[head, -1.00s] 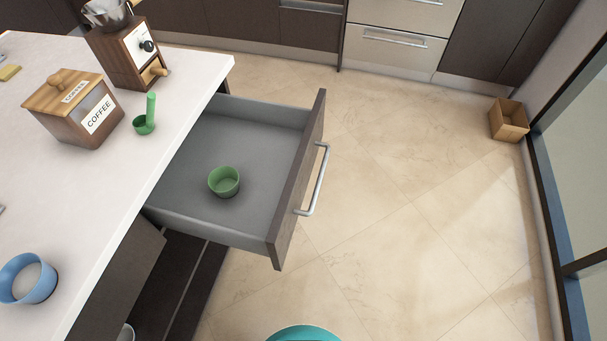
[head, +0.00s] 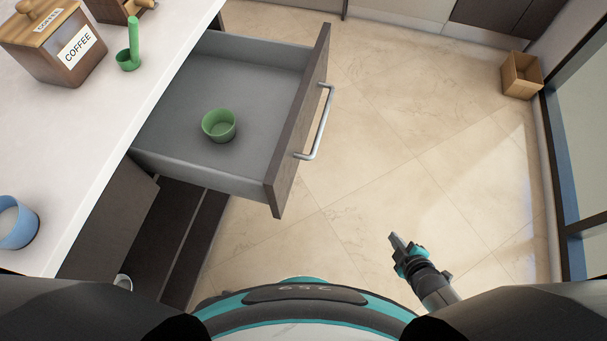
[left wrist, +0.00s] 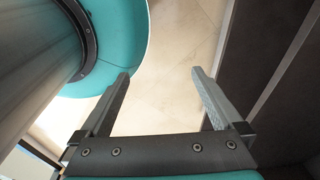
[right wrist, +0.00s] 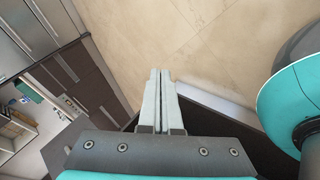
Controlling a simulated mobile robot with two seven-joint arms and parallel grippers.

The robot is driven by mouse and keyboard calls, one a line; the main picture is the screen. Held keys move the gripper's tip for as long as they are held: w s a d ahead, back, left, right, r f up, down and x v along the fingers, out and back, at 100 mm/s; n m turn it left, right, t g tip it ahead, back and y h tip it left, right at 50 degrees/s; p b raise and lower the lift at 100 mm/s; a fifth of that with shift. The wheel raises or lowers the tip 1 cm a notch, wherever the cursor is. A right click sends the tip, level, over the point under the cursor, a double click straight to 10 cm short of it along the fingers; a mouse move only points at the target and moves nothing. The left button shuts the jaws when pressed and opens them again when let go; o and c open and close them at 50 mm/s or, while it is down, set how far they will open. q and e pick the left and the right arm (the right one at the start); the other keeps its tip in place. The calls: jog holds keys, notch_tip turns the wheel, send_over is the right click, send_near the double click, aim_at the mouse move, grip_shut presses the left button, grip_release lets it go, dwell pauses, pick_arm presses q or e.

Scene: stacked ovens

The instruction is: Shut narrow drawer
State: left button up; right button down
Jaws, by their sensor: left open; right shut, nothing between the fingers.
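The narrow drawer (head: 190,165) stands pulled out from under the white counter, with a dark wooden front (head: 300,120) and a silver bar handle (head: 322,122). A green cup (head: 219,125) sits inside it. My right gripper (head: 394,240) is shut and empty over the floor, to the right of and nearer than the drawer front, apart from it. It also shows in the right wrist view (right wrist: 160,75), fingers together. My left gripper (left wrist: 160,75) is open and empty in the left wrist view, beside my teal base; it does not show in the head view.
The white counter (head: 105,150) on the left holds a coffee box (head: 55,45), a green scoop (head: 128,55) and a blue cup (head: 14,225). A wooden box (head: 522,75) stands by the right wall. The floor right of the drawer is clear.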

aim_at(289, 173)
jog(key=w+a+r+n+t+y+b, duration=0.4)
jog(key=w+r+n+y+b, duration=0.55)
jog(key=n, duration=0.85)
jog(key=s+a+r+n+g+y+b, duration=0.35)
jog(key=a+r+n+g+y, duration=0.45)
jog(key=n, duration=1.2)
jog(key=shift+h, duration=0.55)
jog(key=x, duration=0.7)
jog(key=r+b+x, duration=0.1)
jog(key=x, duration=0.3)
jog(key=shift+w+a, duration=0.3)
jog(key=shift+w, duration=0.05)
pick_arm(q)
jog(key=w+d+f+t, duration=0.1)
jog(key=w+f, duration=0.2)
jog(key=w, duration=0.8)
jog(key=shift+d+f, duration=0.2)
jog(key=shift+d, duration=0.15)
pick_arm(e)
jog(key=shift+x, duration=0.75)
pick_arm(q)
jog(key=shift+w, duration=0.1)
jog(key=shift+s, duration=0.2)
pick_arm(e)
jog(key=shift+a, duration=0.1)
